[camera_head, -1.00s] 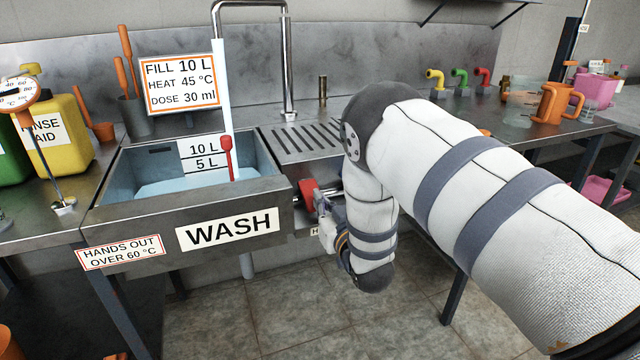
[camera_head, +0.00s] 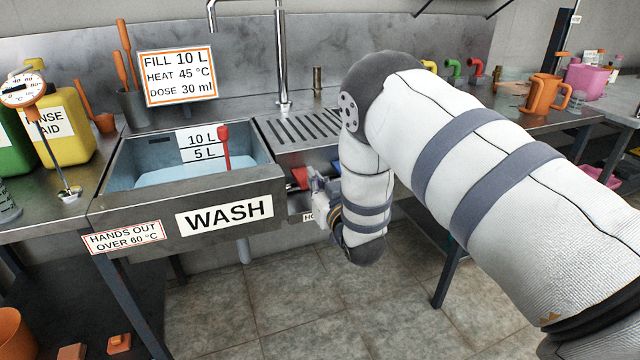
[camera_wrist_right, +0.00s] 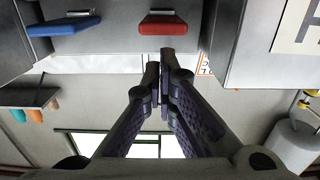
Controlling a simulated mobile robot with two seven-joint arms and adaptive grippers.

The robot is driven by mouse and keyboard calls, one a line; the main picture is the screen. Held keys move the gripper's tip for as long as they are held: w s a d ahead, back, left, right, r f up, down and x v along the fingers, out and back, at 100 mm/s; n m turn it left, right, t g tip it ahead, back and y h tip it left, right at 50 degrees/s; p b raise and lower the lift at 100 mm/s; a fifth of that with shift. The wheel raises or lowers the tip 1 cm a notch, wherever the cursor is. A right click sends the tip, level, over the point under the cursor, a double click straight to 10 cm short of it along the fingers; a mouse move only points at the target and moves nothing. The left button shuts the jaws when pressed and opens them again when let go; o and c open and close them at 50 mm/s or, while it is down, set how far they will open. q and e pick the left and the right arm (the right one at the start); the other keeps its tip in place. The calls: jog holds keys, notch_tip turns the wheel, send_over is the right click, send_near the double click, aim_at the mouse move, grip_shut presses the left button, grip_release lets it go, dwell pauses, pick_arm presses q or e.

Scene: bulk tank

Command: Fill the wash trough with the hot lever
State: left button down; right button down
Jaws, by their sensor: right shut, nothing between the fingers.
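The wash trough (camera_head: 140,212) is at the left of the head view, with pale blue water (camera_head: 190,177) in it. The water surface lies below the 5 L label. The spout (camera_head: 212,18) hangs over the trough with no stream under it. The red lever (camera_head: 300,178) is on the front just right of the trough; it also shows in the right wrist view (camera_wrist_right: 163,24), beside a blue lever (camera_wrist_right: 65,25). My right gripper (camera_head: 314,182) is shut and empty, close by the red lever; contact cannot be told. It also shows in the wrist view (camera_wrist_right: 158,62). My left gripper is out of view.
A red-handled tool (camera_head: 224,140) stands in the trough. A dial thermometer (camera_head: 22,90) and a yellow jug (camera_head: 65,125) stand on the left counter. A ribbed drainboard (camera_head: 300,128) lies right of the trough. An orange jug (camera_head: 545,95) stands on the right counter.

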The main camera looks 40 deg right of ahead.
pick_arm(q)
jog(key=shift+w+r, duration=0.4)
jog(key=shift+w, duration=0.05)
pick_arm(e)
jog(key=f+v, duration=0.2)
jog(key=v, duration=0.7)
jog(key=shift+s, duration=0.25)
jog(key=shift+a, duration=0.1)
jog(key=s+a+f+g+y, duration=0.1)
jog(key=s+a+f+g, duration=0.3)
jog(key=s+f, duration=0.45)
jog(key=s+a+f+g+y, duration=0.1)
jog(key=s+f+g, duration=0.4)
jog(key=s+f, duration=0.3)
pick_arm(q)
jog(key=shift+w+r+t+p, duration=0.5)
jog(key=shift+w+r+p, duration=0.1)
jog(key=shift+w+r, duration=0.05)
pick_arm(e)
jog(key=s+a+f+g, duration=0.1)
jog(key=s+a+g, duration=0.1)
jog(key=s, duration=0.6)
jog(key=s+a+f+n+g+y, duration=0.1)
jog(key=s+a+g, duration=0.1)
jog(key=s+g, duration=0.3)
jog(key=s+a+f+n+g+y, duration=0.1)
jog(key=s+a+f+g, duration=0.1)
jog(key=s, duration=1.1)
jog(key=shift+a+g, duration=0.3)
jog(key=shift+g, duration=0.6)
